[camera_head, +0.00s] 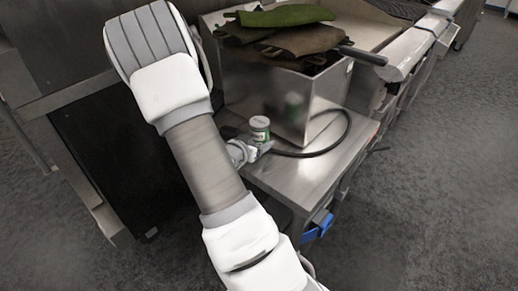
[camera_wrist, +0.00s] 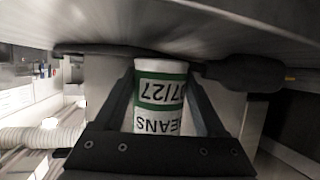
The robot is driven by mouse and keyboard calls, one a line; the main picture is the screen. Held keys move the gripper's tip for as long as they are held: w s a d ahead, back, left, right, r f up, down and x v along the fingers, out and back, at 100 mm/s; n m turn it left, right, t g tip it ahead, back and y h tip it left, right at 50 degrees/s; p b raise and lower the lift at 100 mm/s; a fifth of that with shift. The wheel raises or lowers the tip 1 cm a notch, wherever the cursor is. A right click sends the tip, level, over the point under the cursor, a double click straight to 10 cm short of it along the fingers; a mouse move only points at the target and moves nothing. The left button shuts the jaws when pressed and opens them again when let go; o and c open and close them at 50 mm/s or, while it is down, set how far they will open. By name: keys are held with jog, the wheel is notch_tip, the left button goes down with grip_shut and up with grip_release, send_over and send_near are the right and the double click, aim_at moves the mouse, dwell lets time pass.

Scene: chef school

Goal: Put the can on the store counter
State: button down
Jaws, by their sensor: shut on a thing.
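The can (camera_head: 259,130) is small, with a white and green label. It stands roughly upright at the near left part of the steel counter (camera_head: 303,176), in front of the steel box. My gripper (camera_head: 259,147) is around the can's lower part and shut on it. In the wrist view the can (camera_wrist: 160,95) sits between both fingers of my gripper (camera_wrist: 163,108), its printed label upside down. The steel surface (camera_wrist: 190,25) fills the top of that view, close to the can's end. I cannot tell whether they touch.
A steel box (camera_head: 285,95) stands behind the can, with green and brown cloths (camera_head: 290,28) on top. A black hose (camera_head: 325,150) curves across the counter. A dark cabinet (camera_head: 120,135) stands at left. The counter's front right is bare. A blue object (camera_head: 318,227) hangs at its front edge.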

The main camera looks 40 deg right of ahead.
jog(key=shift+f, duration=0.75)
jog(key=shift+r, duration=0.1)
jog(key=shift+c, duration=1.2)
grip_release()
